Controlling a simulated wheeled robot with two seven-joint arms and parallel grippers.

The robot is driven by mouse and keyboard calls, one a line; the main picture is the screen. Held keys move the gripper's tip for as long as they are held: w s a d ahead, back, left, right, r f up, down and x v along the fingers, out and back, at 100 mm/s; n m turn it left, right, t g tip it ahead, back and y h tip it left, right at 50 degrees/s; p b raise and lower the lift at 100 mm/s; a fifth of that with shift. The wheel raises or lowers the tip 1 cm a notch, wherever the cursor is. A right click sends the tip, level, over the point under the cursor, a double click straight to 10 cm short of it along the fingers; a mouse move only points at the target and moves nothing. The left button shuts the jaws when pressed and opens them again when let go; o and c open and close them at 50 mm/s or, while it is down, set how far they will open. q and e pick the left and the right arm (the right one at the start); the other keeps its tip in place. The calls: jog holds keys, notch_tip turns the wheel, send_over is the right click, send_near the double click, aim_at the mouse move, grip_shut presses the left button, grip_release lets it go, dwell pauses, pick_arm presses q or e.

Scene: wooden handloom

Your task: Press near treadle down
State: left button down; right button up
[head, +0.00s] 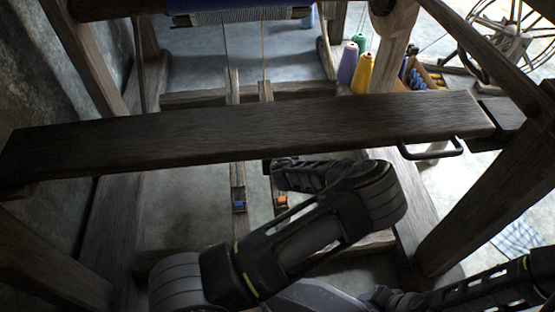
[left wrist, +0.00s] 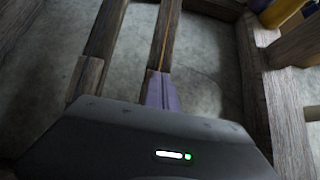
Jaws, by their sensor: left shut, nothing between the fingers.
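Two wooden treadles run side by side under the bench beam in the head view. The left treadle (head: 237,170) has a blue tag and the right treadle (head: 267,95) an orange tag. In the left wrist view the left treadle (left wrist: 105,32) and the right treadle (left wrist: 165,42), with its yellow-orange cord, lie ahead of my left gripper (left wrist: 160,95). It is shut and empty, over the line of the right treadle; contact is unclear. In the head view, my left forearm crosses beside the orange tag and its fingertips are hidden. My right gripper (head: 378,297) is low at right, its fingers indistinct.
A wide dark bench beam (head: 250,130) spans above the treadles, with a metal handle (head: 432,152) at right. Loom posts stand left and right. Cones of yarn (head: 361,72) and a spinning wheel (head: 500,40) are at the back right. Grey floor shows between frame rails.

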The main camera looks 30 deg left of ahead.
pick_arm(q)
jog(key=f+b, duration=0.2)
jog(key=f, duration=0.1)
jog(key=w+f+b, duration=0.1)
jog(key=shift+a+f, duration=0.3)
jog(key=shift+a, duration=0.1)
jog(key=shift+f, duration=1.75)
notch_tip(320, 180, up, 5)
jog(key=p, duration=0.4)
